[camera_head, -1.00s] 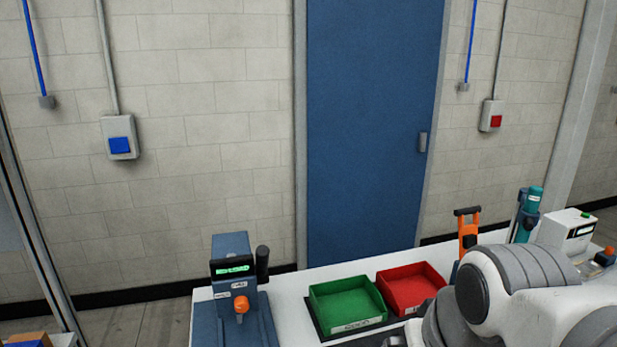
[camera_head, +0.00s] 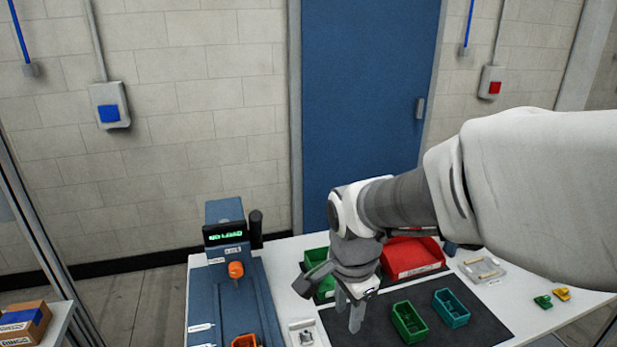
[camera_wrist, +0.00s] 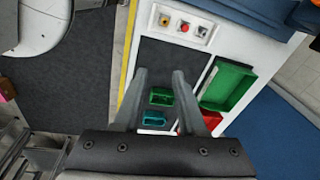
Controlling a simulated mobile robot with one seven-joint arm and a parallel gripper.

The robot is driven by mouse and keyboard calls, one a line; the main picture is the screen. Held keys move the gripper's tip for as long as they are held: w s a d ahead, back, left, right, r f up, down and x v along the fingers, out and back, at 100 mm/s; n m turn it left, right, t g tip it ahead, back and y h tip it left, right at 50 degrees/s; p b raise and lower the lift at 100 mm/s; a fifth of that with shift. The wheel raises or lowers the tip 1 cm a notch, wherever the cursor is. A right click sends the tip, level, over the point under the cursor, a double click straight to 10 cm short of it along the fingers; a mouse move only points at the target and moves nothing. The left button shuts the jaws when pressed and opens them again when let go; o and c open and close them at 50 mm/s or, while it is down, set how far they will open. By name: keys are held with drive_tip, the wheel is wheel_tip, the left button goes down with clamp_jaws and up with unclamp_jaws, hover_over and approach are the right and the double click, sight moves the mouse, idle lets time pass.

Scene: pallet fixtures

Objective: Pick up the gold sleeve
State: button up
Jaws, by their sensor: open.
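A small gold-coloured round part (camera_wrist: 165,20), which looks like the gold sleeve, sits at the left end of a white fixture (camera_wrist: 192,42) near the top of the wrist view. A red part (camera_wrist: 184,27) and a grey part (camera_wrist: 201,31) sit beside it. In the head view only the far end of this fixture (camera_head: 292,326) shows at the bottom edge, and the gold part is out of frame. My gripper (camera_head: 348,314) points down over the dark mat, open and empty. In the wrist view its fingers (camera_wrist: 160,72) are apart, with the fixture beyond them.
A green bin (camera_head: 316,257) and a red bin (camera_head: 411,258) stand behind my gripper. A small green bin (camera_head: 409,322) and a teal bin (camera_head: 451,308) stand on the mat (camera_head: 478,330). A blue machine (camera_head: 228,285) stands left. A clear tray (camera_head: 482,269) lies right.

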drive_tip(key=a+f+m, duration=0.1)
drive_tip(key=f, duration=0.7)
drive_tip(key=w+a+f+m+g, duration=0.1)
drive_tip(key=f+m, duration=0.1)
drive_tip(key=f, duration=0.6)
drive_tip(key=w+a+f+m, duration=0.1)
drive_tip(key=f+m, duration=0.1)
drive_tip(key=f, duration=0.6)
drive_tip(key=shift+w+a+g+p, duration=0.15)
drive_tip(key=shift+a+g+p, duration=0.15)
drive_tip(key=shift+a+p, duration=0.1)
drive_tip(key=shift+c, duration=0.2)
clamp_jaws()
